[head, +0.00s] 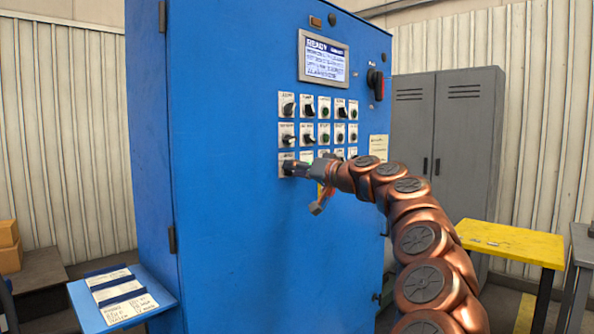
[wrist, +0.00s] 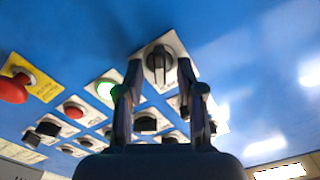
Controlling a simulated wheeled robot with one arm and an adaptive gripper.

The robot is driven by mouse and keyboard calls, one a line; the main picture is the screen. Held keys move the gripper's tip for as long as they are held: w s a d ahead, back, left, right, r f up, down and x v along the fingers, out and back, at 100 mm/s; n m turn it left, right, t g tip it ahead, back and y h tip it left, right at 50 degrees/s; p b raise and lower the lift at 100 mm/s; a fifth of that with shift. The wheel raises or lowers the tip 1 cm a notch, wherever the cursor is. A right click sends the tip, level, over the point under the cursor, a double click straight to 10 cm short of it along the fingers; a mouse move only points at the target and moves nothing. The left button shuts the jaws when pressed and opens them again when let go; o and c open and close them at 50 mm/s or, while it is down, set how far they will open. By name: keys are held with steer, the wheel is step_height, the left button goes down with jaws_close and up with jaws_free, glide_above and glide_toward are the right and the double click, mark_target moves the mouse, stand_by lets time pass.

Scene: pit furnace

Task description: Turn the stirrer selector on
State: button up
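A blue control cabinet (head: 240,240) carries a grid of selectors and buttons on white label plates. My gripper (head: 297,168) is at the bottom-left selector (head: 287,164) of this grid. In the wrist view a black selector knob (wrist: 159,62) on a white plate lies between the fingertips of my gripper (wrist: 160,72). The fingers are parted, one on each side of the knob, with small gaps showing. The knob's handle points up and down in the wrist view. The label is too small and blurred to tell whether this is the stirrer selector.
A lit green button (wrist: 105,90) and a red button (wrist: 73,108) sit near the knob, with a red emergency knob (wrist: 12,88) on yellow. Above the grid is a display (head: 324,59) reading READY. A yellow table (head: 510,241) and grey locker (head: 455,140) stand right.

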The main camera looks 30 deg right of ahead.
steer(key=v, duration=1.2)
stand_by(0.3)
stand_by(0.8)
